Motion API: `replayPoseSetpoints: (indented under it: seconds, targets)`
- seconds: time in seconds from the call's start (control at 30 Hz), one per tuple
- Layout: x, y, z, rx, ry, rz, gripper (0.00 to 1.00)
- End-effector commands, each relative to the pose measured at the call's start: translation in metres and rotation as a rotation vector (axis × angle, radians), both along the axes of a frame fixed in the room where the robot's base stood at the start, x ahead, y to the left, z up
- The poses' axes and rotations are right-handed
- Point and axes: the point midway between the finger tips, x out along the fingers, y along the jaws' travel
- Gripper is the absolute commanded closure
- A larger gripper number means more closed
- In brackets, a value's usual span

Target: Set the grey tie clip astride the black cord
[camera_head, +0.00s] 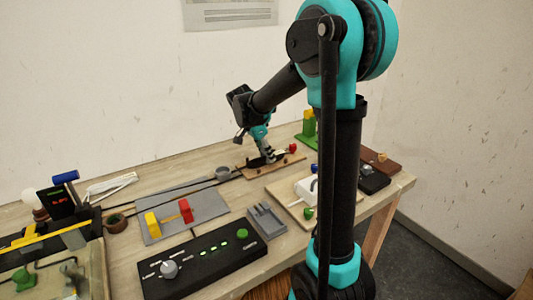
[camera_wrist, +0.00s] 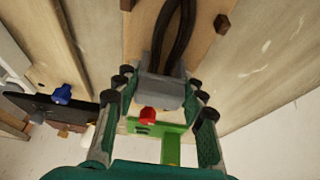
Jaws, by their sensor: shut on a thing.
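My gripper (camera_head: 267,152) reaches down over a wooden board at the back of the table. In the wrist view its fingers (camera_wrist: 160,90) are shut on the grey tie clip (camera_wrist: 172,92), which sits between the fingertips. The black cord (camera_wrist: 184,30) makes a narrow loop over the wooden board, and its two strands run up to the clip's edge. I cannot tell whether the clip straddles the cord or only hangs above it. In the head view the cord (camera_head: 228,176) runs left from the board; the clip is too small to make out there.
A green block (camera_wrist: 150,130) and a red knob (camera_wrist: 148,115) show just past the clip. A small brown post (camera_wrist: 222,23) stands on the board (camera_wrist: 205,50). A black control box (camera_head: 205,262), a grey plate (camera_head: 205,212) and a grey tray (camera_head: 267,221) lie nearer the front.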

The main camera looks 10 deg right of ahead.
Motion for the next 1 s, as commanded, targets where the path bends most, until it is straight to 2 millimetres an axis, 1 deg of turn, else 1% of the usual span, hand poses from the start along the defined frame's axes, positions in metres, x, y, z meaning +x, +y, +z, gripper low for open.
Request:
replayPoseSetpoints:
  seconds: [0.03, 0.2, 0.47, 0.57, 0.67, 0.73, 1.0]
  targets:
    - [0.0, 0.0, 0.0, 0.0, 0.0, 0.0, 0.57]
    - [0.0, 0.0, 0.0, 0.0, 0.0, 0.0, 0.36]
    - [0.0, 0.0, 0.0, 0.0, 0.0, 0.0, 0.35]
    - [-0.001, 0.001, 0.003, 0.0, 0.0, 0.0, 0.35]
    - [-0.002, 0.005, 0.012, 0.0, 0.0, 0.001, 0.35]
    - [-0.004, 0.009, 0.022, 0.0, 0.0, 0.001, 0.35]
    - [-0.011, 0.028, 0.073, 0.0, 0.0, 0.002, 0.35]
